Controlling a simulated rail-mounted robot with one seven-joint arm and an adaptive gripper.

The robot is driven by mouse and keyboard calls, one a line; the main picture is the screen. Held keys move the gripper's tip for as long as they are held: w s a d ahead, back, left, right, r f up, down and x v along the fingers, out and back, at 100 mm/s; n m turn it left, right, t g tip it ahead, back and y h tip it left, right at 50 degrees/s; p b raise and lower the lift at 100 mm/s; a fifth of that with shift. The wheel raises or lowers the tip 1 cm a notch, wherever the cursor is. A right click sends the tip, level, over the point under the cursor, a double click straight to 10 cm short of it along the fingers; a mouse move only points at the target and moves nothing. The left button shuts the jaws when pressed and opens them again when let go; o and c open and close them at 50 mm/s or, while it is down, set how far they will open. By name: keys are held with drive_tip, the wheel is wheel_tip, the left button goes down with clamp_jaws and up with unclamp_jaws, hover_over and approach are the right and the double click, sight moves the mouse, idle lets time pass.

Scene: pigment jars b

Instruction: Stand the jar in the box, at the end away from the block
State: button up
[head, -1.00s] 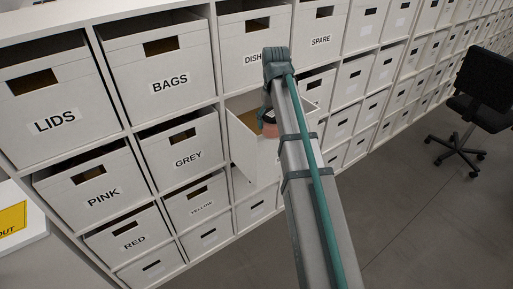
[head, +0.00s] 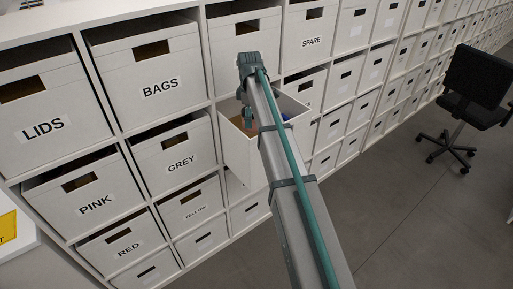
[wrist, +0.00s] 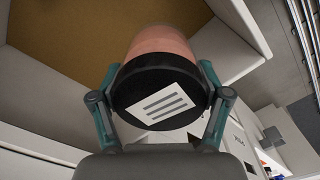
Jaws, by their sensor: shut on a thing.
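The jar (wrist: 163,45) has a pinkish-orange body and a black lid with a white striped label. My gripper (wrist: 160,85) is shut on the jar at its lid, one teal finger on each side. In the head view, my gripper (head: 248,108) reaches down into the pulled-out white box (head: 238,158), with a bit of the jar (head: 250,127) showing near the left end. The box's brown floor (wrist: 75,35) shows beyond the jar; I cannot tell whether they touch. A small blue thing, probably the block (head: 285,117), shows at the box's right end.
Shelves of white labelled boxes surround the open box, including GREY (head: 172,155) to its left and SPARE (head: 308,35) above right. A black office chair (head: 470,90) stands at right on the clear grey floor (head: 400,200).

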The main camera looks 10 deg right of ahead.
drive_tip(key=shift+w+a+f+n, duration=0.1)
drive_tip(key=shift+w+f+n, duration=0.15)
drive_tip(key=shift+f+n, duration=0.25)
drive_tip(key=shift+w+a+f+n, duration=0.1)
drive_tip(key=shift+w+f+n, duration=0.15)
drive_tip(key=shift+n, duration=0.35)
drive_tip(key=shift+f+p, duration=1.85)
drive_tip(key=shift+f, duration=3.15)
drive_tip(key=shift+f, duration=0.15)
drive_tip(key=o, duration=1.4)
wheel_tip(320, 180, up, 12)
drive_tip(key=b, duration=0.4)
